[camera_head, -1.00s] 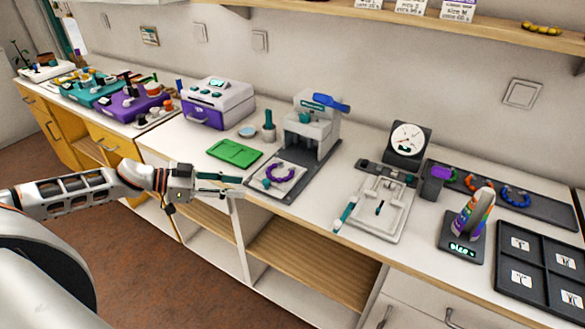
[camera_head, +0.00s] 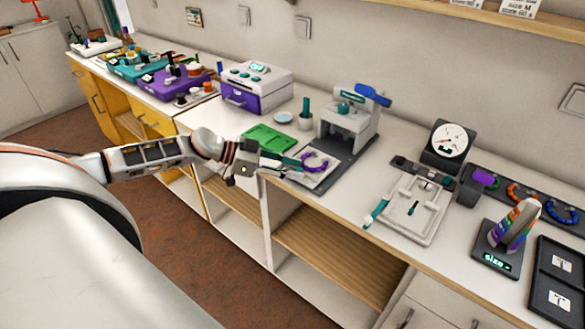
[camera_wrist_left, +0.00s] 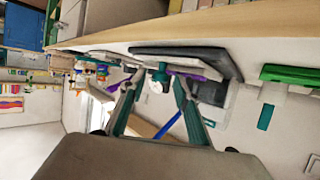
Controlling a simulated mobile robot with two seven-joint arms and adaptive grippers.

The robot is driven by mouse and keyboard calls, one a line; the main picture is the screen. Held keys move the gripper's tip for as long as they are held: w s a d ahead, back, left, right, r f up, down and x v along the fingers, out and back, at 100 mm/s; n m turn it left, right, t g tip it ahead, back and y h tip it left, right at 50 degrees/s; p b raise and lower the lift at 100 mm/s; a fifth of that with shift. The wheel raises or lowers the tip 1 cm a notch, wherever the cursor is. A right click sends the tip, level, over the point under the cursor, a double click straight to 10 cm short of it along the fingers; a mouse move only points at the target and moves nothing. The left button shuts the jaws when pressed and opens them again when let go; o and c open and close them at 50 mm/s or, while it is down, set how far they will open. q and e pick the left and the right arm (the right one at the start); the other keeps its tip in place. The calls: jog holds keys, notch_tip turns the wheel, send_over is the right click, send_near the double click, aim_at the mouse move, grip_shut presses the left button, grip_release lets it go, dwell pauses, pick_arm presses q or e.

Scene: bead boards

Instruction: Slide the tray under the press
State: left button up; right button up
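The white tray (camera_head: 318,180) carries a purple bead ring (camera_head: 315,161) and lies on the dark base plate of the press (camera_head: 345,125), in front of the press head. My left gripper (camera_head: 285,165) is at the tray's left front edge, its fingers pointing at the tray. In the left wrist view my left gripper (camera_wrist_left: 158,84) has its fingers spread, with a white and teal knob (camera_wrist_left: 159,77) between or just beyond the tips. The tray (camera_wrist_left: 190,63) shows behind it. I cannot tell whether a finger touches the knob. My right gripper is not in view.
A green board (camera_head: 268,138) lies left of the press, with a purple and white machine (camera_head: 255,90) behind it. A white frame (camera_head: 412,210), a dial gauge (camera_head: 449,140) and a size scale (camera_head: 497,261) stand to the right. The counter edge runs below my gripper.

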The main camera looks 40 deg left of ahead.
aim_at(315, 157)
pick_arm(q)
grip_shut()
jog(key=shift+w, duration=0.1)
jog(key=w, duration=1)
jog(key=shift+w+d, duration=0.3)
jog(key=shift+d, duration=0.1)
jog(key=shift+w, duration=0.2)
jog(key=shift+r, duration=0.1)
